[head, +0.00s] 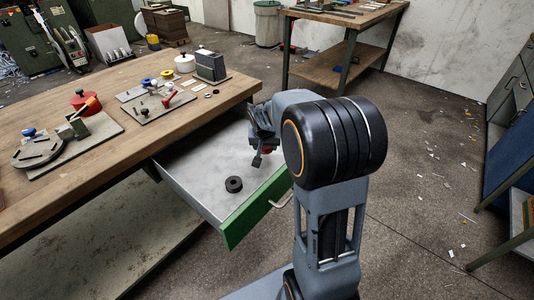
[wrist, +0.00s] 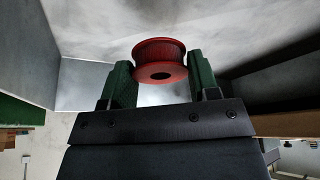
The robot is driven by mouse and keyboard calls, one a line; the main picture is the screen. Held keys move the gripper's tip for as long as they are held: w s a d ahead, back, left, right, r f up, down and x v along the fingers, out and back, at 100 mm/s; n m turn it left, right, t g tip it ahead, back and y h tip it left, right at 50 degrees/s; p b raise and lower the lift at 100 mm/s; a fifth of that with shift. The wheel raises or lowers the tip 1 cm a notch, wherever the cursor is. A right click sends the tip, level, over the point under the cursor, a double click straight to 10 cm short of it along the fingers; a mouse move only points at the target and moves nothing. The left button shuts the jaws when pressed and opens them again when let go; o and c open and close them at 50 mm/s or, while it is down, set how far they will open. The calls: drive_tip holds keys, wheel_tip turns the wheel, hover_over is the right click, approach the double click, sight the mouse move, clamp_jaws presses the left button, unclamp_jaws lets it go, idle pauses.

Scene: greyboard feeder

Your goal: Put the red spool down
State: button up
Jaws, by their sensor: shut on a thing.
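The red spool (wrist: 160,60) is held between the two green fingers of my gripper (wrist: 161,78) in the wrist view. In the head view my gripper (head: 262,155) hangs over the open drawer (head: 200,170), and a small bit of the red spool (head: 267,149) shows beside it. Most of the spool is hidden there by my gripper and arm. I cannot tell how far the spool is above the drawer floor. A black ring-shaped spool (head: 233,184) lies on the drawer floor near the green front (head: 257,208).
The drawer floor left of the black spool is clear. Another table (head: 340,20) stands behind.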

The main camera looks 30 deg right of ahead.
sight(267, 158)
drive_tip(key=shift+w+d+f, duration=0.25)
drive_tip(key=shift+d+f, duration=0.1)
drive_tip(key=shift+f, duration=0.2)
drive_tip(key=shift+w+d+f+b, duration=0.15)
drive_tip(key=shift+f+b, duration=0.4)
drive_tip(key=shift+f, duration=1.15)
drive_tip(key=shift+f, duration=0.15)
drive_tip(key=o, duration=0.9)
drive_tip(key=shift+r, duration=0.4)
drive_tip(key=p+v, duration=0.3)
drive_tip(key=v, duration=0.8)
drive_tip(key=shift+r, duration=0.25)
